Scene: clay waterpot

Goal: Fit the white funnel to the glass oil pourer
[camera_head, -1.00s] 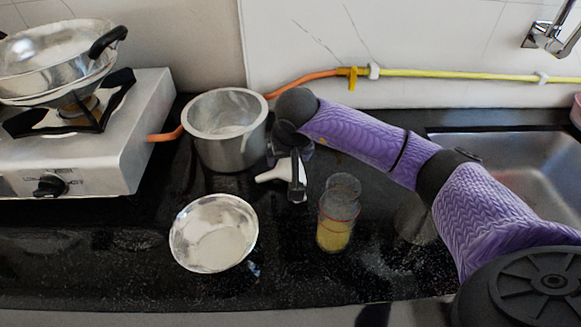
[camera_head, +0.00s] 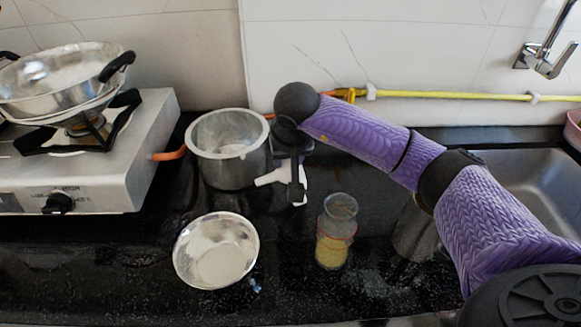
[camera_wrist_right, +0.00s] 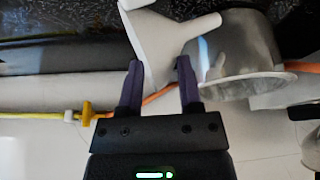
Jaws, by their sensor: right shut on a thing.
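The white funnel (camera_head: 269,179) is held by my right gripper (camera_head: 297,190), left of the glass oil pourer and in front of the steel pot. In the right wrist view the funnel (camera_wrist_right: 163,42) sits between the fingers of the right gripper (camera_wrist_right: 158,78), its narrow spout pointing right. The glass oil pourer (camera_head: 336,231) stands upright on the black counter with yellow oil in its lower part. The funnel is apart from it, up and to its left. My left gripper is not in view.
A steel pot (camera_head: 229,165) stands just behind the funnel. A shallow steel bowl (camera_head: 215,250) lies left of the pourer. A steel cup (camera_head: 412,232) is right of it, partly hidden by my arm. The stove (camera_head: 130,160) is left and the sink (camera_head: 525,185) right.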

